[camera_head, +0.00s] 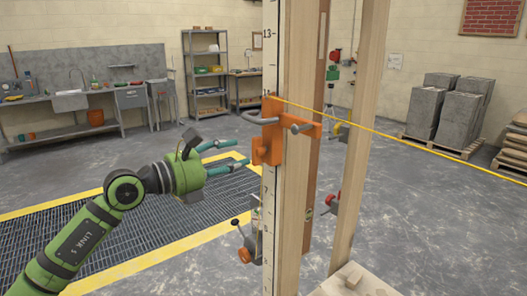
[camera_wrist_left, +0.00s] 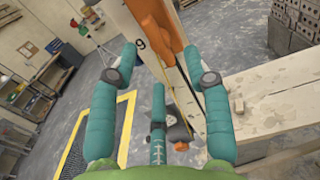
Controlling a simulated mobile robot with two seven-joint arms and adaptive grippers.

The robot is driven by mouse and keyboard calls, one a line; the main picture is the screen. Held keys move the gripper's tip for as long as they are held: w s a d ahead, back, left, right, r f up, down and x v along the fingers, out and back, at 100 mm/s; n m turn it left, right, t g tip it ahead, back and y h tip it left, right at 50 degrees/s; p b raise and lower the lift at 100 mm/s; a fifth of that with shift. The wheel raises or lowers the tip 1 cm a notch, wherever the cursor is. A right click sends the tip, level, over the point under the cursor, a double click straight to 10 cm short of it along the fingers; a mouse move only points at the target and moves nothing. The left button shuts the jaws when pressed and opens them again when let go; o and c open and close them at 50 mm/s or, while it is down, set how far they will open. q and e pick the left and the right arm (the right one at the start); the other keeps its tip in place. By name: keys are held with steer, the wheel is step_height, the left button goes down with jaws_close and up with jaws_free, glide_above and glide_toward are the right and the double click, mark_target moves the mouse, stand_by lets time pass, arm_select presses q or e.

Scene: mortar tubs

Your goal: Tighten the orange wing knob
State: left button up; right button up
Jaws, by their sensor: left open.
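A small orange knob (camera_head: 244,255) sits low on a grey clamp with a black ball-ended lever, at the left side of the marked pole (camera_head: 268,205). Its wing shape is too small to make out. The wrist view shows a small orange part (camera_wrist_left: 181,146) low between the fingers, probably this knob. My left gripper (camera_head: 243,152) is open and empty, its teal fingers pointing right, above the knob and just left of the orange bracket (camera_head: 268,145). In the left wrist view the fingers (camera_wrist_left: 158,50) spread apart below the orange bracket (camera_wrist_left: 166,25). My right gripper is out of view.
A yellow line (camera_head: 420,146) runs from the bracket to the right. Wooden posts (camera_head: 358,150) stand beside the pole, with a board (camera_head: 350,285) at their foot. A floor grate (camera_head: 130,225) with yellow edging lies beneath my left arm. Block pallets (camera_head: 440,145) stand far right.

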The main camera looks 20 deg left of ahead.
mark_target(252, 153)
arm_select(q)
steer(key=p+x, duration=0.2)
steer(key=x, duration=0.3)
steer(key=shift+r+p, duration=0.15)
steer(key=shift+p, duration=0.15)
steer(key=shift+w+d, duration=0.35)
steer(key=shift+w, duration=0.05)
steer(key=shift+c, duration=0.4)
jaws_close()
